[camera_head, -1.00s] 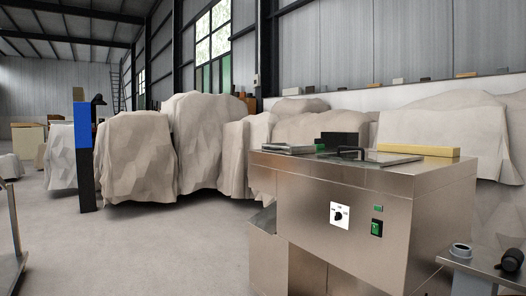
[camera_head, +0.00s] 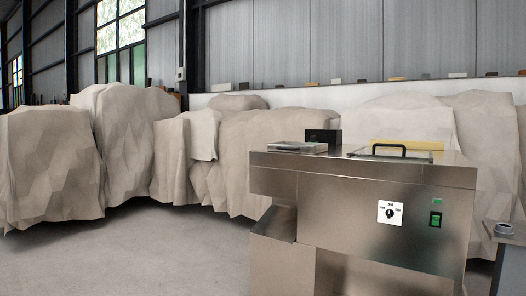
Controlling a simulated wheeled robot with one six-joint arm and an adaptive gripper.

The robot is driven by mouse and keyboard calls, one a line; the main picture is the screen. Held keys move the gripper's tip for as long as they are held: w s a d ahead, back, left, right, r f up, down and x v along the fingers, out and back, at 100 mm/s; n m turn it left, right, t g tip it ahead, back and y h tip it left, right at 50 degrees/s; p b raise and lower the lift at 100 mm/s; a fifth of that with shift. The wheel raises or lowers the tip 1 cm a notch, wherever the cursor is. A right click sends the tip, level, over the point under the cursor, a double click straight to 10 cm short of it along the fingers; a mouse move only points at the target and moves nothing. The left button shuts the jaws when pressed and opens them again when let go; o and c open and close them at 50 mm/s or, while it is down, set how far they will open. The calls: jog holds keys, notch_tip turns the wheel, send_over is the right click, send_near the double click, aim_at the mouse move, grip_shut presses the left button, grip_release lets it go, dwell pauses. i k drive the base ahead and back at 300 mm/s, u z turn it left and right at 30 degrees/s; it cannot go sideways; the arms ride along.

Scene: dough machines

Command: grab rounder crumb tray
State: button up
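A steel machine (camera_head: 370,215), likely the rounder, stands right of centre in the head view. Its front has a white dial plate (camera_head: 391,213) and a green switch (camera_head: 436,219). A flat, tray-like item (camera_head: 298,147) lies on the top at the left; I cannot tell if it is the crumb tray. A panel with a black handle (camera_head: 402,148) lies on the top at the right. A steel chute-like part (camera_head: 278,222) juts out at the machine's lower left. My gripper is not in view.
A small steel stand (camera_head: 510,238) with a round grey piece (camera_head: 504,228) is at the right edge. A dark box (camera_head: 323,137) and a yellow block (camera_head: 408,145) show at the machine's top. Large draped shapes (camera_head: 50,165) fill the back. Floor (camera_head: 130,255) at left is clear.

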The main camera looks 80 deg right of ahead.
aim_at(310, 148)
jog(key=i, duration=0.35)
jog(key=z, duration=3.85)
jog(key=i, duration=1.65)
jog(key=u, duration=0.05)
